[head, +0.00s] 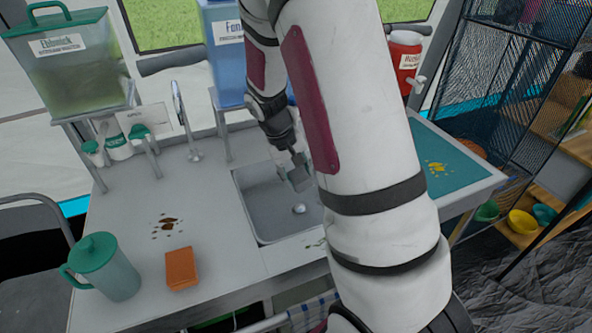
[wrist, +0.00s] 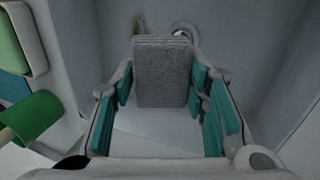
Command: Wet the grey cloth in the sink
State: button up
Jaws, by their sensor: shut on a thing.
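The grey cloth (wrist: 162,72) is a folded, textured block between the teal pads of my gripper (wrist: 160,92) in the wrist view. My gripper is shut on it. In the head view my gripper (head: 296,172) points down over the sink (head: 258,205), with the cloth (head: 300,180) at its tip. The sink is a grey rectangular basin with a round drain (head: 299,208), which also shows behind the cloth in the wrist view (wrist: 183,29). The tap (head: 186,122) stands at the back left of the sink. I see no running water. My arm hides the sink's right side.
An orange sponge-like block (head: 182,268) and a teal pitcher (head: 103,266) stand on the counter left of the sink, near brown crumbs (head: 168,226). A green dispenser (head: 80,85) and a blue dispenser (head: 224,55) stand behind. A teal board (head: 447,168) lies at right.

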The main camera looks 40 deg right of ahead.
aim_at(302, 172)
jog(key=shift+f+b, duration=1.45)
jog(key=shift+f, duration=1.15)
jog(key=shift+r+p, duration=2.95)
jog(key=shift+r, duration=1.5)
jog(key=shift+r, duration=0.1)
jog(key=shift+r+p, duration=1.2)
jog(key=shift+r, duration=0.8)
jog(key=shift+f, duration=0.1)
